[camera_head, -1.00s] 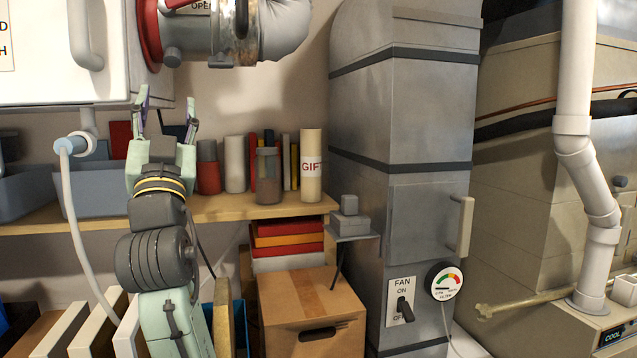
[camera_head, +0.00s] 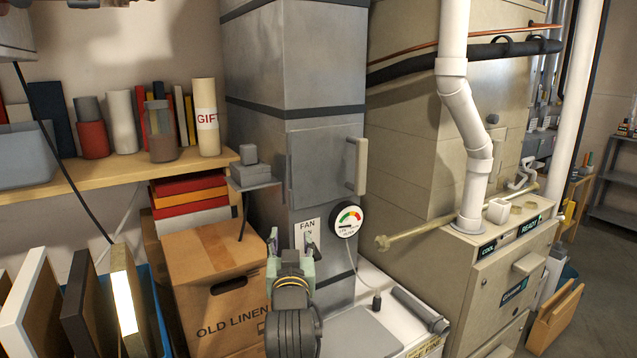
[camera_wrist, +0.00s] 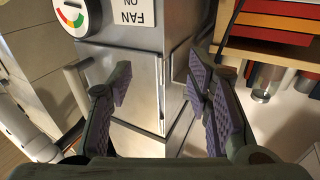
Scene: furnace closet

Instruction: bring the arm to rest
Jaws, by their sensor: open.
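My gripper (camera_head: 291,262) is low in the head view, in front of the lower part of the grey metal duct (camera_head: 315,185), close to the fan switch. It points up and away from me. In the wrist view my gripper (camera_wrist: 160,95) shows two purple-padded fingers spread wide with nothing between them. The duct's access door (camera_wrist: 125,85) lies beyond the fingers. The fan switch plate (camera_head: 307,240) is partly hidden behind my gripper; it also shows at the top of the wrist view (camera_wrist: 132,8). I cannot tell whether the fingers touch anything.
A cardboard box (camera_head: 215,285) stands left of my gripper. A round filter gauge (camera_head: 348,219) and a white-topped cabinet (camera_head: 375,290) are to the right. A wooden shelf (camera_head: 120,180) holds jars and books. Open floor (camera_head: 610,270) shows at far right.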

